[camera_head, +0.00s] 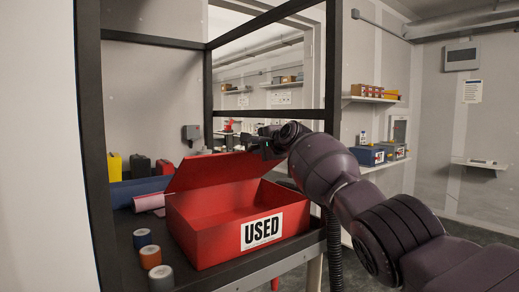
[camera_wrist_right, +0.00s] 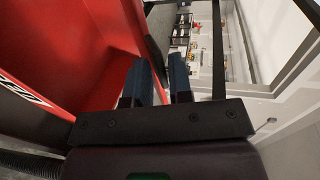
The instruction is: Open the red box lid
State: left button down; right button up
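The red box (camera_head: 200,243) stands on the dark bench, with a white "USED" label on its front. Its lid (camera_head: 212,171) is raised and tilted up at the back, so the empty inside shows. My right gripper (camera_head: 262,142) is at the lid's upper right corner. In the right wrist view the two fingers of my right gripper (camera_wrist_right: 160,82) are apart, with red surfaces of the box (camera_wrist_right: 95,50) close on the left side. Whether the fingers touch the lid is unclear. My left gripper is not in view.
Three small rolls, blue (camera_head: 142,238), orange (camera_head: 150,257) and grey (camera_head: 161,278), stand left of the box. A pink roll (camera_head: 149,202) and a blue bin (camera_head: 138,188) lie behind them. Dark frame posts (camera_head: 92,150) bound the bench.

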jog(key=shift+o, duration=1)
jog(key=shift+s+r, duration=0.1)
jog(key=shift+r, duration=0.05)
jog(key=shift+f, duration=0.2)
jog(key=p+v, duration=0.5)
jog(key=v, duration=0.6)
jog(key=shift+p, duration=0.35)
jog(key=shift+a, duration=0.1)
